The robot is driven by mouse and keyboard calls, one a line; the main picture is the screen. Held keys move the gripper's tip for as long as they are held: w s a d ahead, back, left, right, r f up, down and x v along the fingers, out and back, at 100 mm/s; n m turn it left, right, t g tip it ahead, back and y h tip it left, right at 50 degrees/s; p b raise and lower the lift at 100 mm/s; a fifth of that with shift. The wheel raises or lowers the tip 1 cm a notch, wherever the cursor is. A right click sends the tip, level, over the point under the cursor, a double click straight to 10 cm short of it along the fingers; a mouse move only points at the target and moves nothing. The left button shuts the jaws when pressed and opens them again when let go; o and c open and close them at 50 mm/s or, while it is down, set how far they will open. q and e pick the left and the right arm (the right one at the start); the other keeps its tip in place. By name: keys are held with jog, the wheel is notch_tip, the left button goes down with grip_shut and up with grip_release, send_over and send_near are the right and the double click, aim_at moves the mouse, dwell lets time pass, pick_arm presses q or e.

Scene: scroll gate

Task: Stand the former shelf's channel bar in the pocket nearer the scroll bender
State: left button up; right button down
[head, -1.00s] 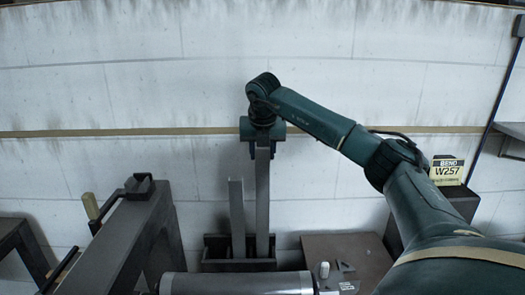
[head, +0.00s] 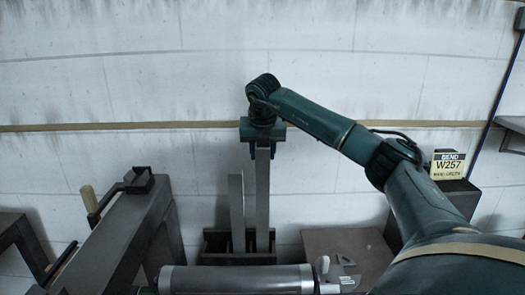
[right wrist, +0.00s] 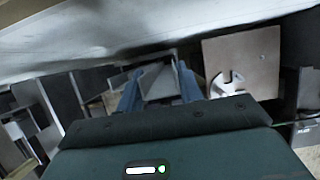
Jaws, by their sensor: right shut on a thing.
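A tall grey channel bar (head: 262,200) stands upright in the head view. My right gripper (head: 263,150) is shut on its top end, with the jaws pointing down. Its lower end is at the right part of a dark rack (head: 215,243); the foot is hidden by the rack's front, so I cannot tell how deep it sits. A shorter grey bar (head: 237,212) stands to its left in the same rack. In the right wrist view the blue fingers (right wrist: 158,88) flank the held bar. My left gripper is out of view. I cannot tell which machine is the scroll bender.
A dark frame with a wooden handle (head: 89,199) stands at left. A brown plate or table (head: 345,253) lies right of the rack.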

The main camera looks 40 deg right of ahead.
aim_at(262, 174)
pick_arm(q)
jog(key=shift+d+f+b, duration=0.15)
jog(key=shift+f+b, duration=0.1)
jog(key=shift+b, duration=0.1)
pick_arm(e)
jog(key=shift+f, duration=0.6)
pick_arm(q)
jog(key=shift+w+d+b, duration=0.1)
jog(key=shift+b, duration=0.35)
pick_arm(e)
jog(key=shift+f, duration=0.75)
pick_arm(q)
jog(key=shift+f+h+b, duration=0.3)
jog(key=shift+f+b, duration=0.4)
jog(key=shift+b, duration=0.3)
pick_arm(e)
jog(key=shift+f, duration=1.65)
pick_arm(q)
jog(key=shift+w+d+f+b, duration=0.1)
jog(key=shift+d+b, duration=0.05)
jog(key=shift+b, duration=0.2)
pick_arm(e)
jog(key=shift+f, duration=0.6)
jog(key=c, duration=0.9)
grip_release()
jog(key=o, duration=0.5)
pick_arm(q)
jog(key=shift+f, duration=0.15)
